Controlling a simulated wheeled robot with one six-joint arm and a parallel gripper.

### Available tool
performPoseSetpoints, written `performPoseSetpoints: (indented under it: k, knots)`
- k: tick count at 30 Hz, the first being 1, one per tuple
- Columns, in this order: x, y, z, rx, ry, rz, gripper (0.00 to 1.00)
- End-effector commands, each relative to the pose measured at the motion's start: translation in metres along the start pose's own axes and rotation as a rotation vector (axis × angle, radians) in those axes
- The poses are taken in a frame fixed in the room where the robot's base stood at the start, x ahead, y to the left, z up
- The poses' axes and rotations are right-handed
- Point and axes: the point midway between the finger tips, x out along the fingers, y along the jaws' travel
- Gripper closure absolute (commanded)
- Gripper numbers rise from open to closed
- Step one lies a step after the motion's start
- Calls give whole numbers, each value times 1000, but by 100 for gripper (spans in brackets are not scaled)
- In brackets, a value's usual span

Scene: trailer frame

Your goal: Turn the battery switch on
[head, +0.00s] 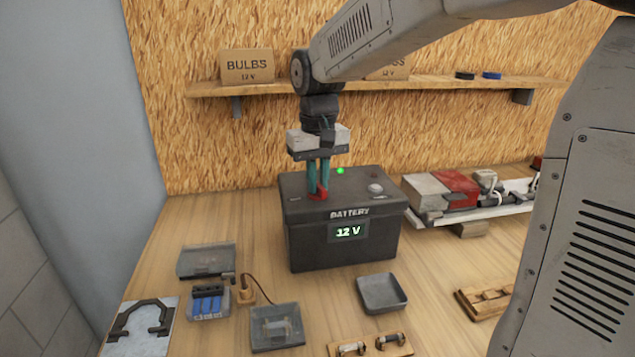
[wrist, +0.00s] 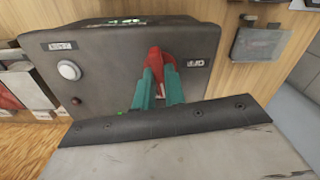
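The dark grey battery box (head: 345,248) stands on the bench, marked BATTERY, with a lit 12 V display (head: 348,232) on its front. The red battery switch (head: 317,196) is on its top at the left; it also shows in the wrist view (wrist: 154,55). My gripper (head: 318,188) points down over it, its teal fingers (wrist: 158,92) close together on either side of the red handle, which they partly hide. A small green lamp (head: 340,170) glows on the box top. A label (wrist: 197,63) beside the switch is too small to read surely.
A round white button (head: 376,188) is on the box top at the right. An open grey tray (head: 382,293), a lidded box (head: 276,326) and blue cells in a holder (head: 208,303) lie in front. A shelf (head: 440,83) runs behind my arm.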

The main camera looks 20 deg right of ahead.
Motion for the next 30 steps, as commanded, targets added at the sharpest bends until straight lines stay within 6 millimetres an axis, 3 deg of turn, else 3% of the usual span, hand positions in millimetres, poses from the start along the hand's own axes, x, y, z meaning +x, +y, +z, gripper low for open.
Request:
performPoseSetpoints:
  k: [9, 16, 23, 24, 26, 30]
  knots:
    - [0, 0, 0, 11, 0, 0, 100]
    - [0, 0, 0, 227, 0, 0, 100]
    - [0, 0, 0, 264, 0, 0, 100]
    - [0, 0, 0, 263, 0, 0, 82]
    - [0, 0, 0, 263, 0, 0, 65]
    - [0, 0, 0, 262, 0, 0, 62]
